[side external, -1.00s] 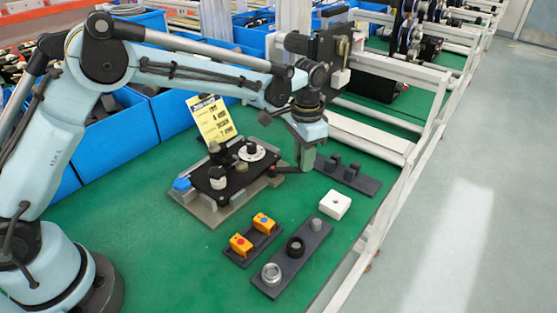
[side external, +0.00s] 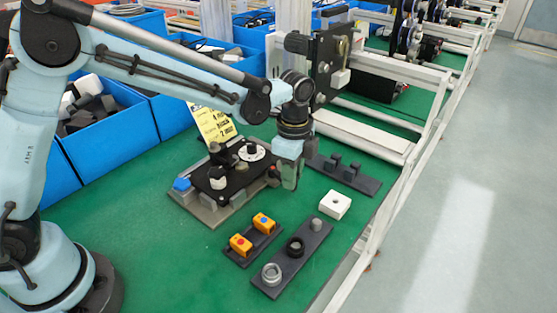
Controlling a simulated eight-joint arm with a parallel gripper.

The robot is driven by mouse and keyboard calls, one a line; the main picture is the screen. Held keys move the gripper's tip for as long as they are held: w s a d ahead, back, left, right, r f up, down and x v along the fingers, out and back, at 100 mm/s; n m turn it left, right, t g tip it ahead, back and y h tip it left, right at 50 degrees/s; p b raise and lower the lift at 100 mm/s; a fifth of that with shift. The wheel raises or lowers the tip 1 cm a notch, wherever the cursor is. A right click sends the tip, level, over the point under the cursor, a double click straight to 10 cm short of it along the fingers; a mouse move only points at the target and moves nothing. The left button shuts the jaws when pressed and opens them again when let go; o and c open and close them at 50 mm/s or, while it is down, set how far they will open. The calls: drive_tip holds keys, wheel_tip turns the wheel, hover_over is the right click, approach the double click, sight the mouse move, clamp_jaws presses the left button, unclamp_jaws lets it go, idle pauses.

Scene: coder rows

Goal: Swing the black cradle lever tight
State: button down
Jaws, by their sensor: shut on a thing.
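The cradle fixture (side external: 240,185) is a black plate on a grey base, with a white dial, a dark knob and a pale round part on top. The black lever (side external: 273,171) is at its right edge; only a short piece shows, with a reddish spot near its pivot. My gripper (side external: 289,183) points down just right of the fixture, shut on the lever. Its fingers and body hide the lever's outer end and the contact itself.
A yellow instruction card (side external: 212,124) stands behind the fixture. In front are a tray with two orange blocks (side external: 252,236), a dark strip with several round parts (side external: 283,274) and a white block (side external: 335,204). A dark rack (side external: 347,175) is close on the right.

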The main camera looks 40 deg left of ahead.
drive_tip(key=shift+s+a+m, duration=0.15)
drive_tip(key=shift+s+m, duration=0.35)
drive_tip(key=shift+m, duration=0.3)
drive_tip(key=shift+s+a+m, duration=0.15)
drive_tip(key=shift+s+m, duration=0.3)
drive_tip(key=shift+m, duration=0.35)
drive_tip(key=c, duration=0.9)
unclamp_jaws()
drive_tip(key=shift+a, duration=0.1)
drive_tip(key=shift+c, duration=0.2)
drive_tip(key=shift+r, duration=0.15)
wheel_tip(320, 180, up, 12)
drive_tip(key=s+a+f+n+t, duration=0.3)
drive_tip(key=s+a+n+t, duration=0.4)
drive_tip(key=s+a+n, duration=0.5)
drive_tip(key=n, duration=0.7)
drive_tip(key=shift+s+a, duration=0.2)
drive_tip(key=shift+s, duration=0.1)
